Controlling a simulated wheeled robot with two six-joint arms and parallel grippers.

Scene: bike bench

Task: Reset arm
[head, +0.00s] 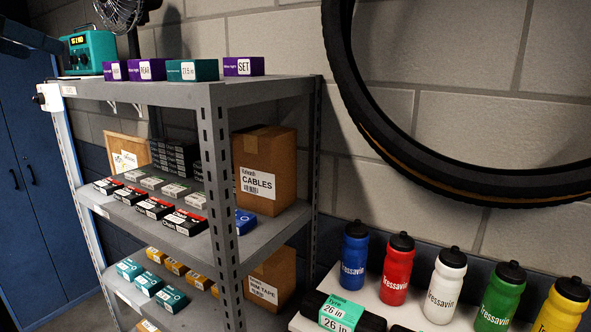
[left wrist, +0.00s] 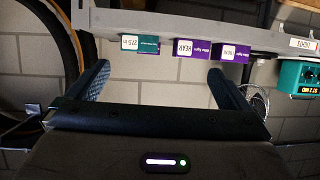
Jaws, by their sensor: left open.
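My left gripper (left wrist: 158,74) shows in the left wrist view with its two dark fingers spread wide and nothing between them. Beyond the fingertips, upside down in that view, are a teal box (left wrist: 148,45) and purple boxes (left wrist: 192,49) at the shelf edge. In the head view a dark part of my left arm (head: 28,38) enters at the top left, near the teal radio (head: 90,53); the fingers are hard to make out there. My right gripper is in neither view.
A grey metal shelf unit (head: 262,88) holds small boxes and a cardboard CABLES box (head: 264,170). A bike tyre (head: 385,130) hangs on the wall. Several bottles, including a red one (head: 396,270), stand at the lower right. A blue cabinet (head: 30,190) is at left; a fan (head: 120,14) is above.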

